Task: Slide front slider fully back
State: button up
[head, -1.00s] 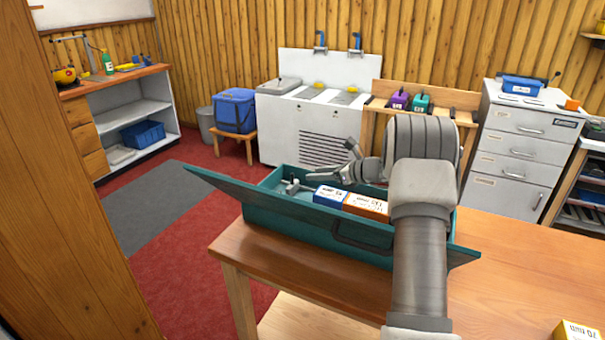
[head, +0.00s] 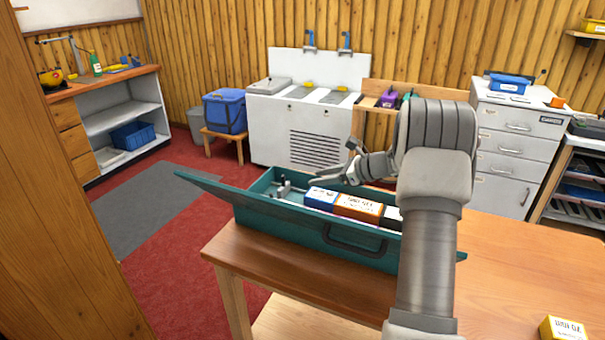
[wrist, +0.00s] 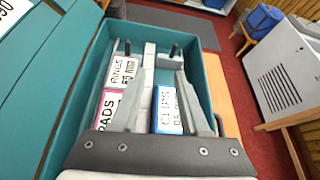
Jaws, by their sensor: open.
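An open teal box (head: 380,258) stands on the wooden table, its lid (head: 250,205) folded toward me; it also shows in the wrist view (wrist: 213,70). Small grey fittings with upright posts (head: 282,188) are at its left end. In the wrist view, two dark posts (wrist: 127,47) (wrist: 174,50) stand near the far end beside grey rails. I cannot tell which is the front slider. My gripper (head: 336,165) is open and empty above the box. In the wrist view its fingers (wrist: 160,70) point toward the posts and hide part of the rails.
In the box lie a blue carton (head: 321,198), an orange carton (head: 358,205), and others labelled rings (wrist: 122,70) and pads (wrist: 104,108). The box's dark handle (head: 355,240) is on the near side. A yellow carton (head: 563,329) lies at the table's right front. Bare tabletop lies right of the box.

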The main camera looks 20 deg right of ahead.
aim_at(284, 186)
jog(key=a+r+n+g+h+p, duration=0.1)
jog(key=a+n+g+p, duration=0.4)
jog(key=n, duration=0.5)
jog(key=w+a+r+n+h+p, duration=0.2)
jog(key=w+r+n+h+p, duration=0.45)
jog(key=n, duration=0.95)
jog(key=shift+h, duration=0.25)
jog(key=x, duration=1)
jog(key=w+b+x, duration=0.1)
jog(key=x, duration=0.4)
jog(key=shift+r, duration=0.15)
grip_shut()
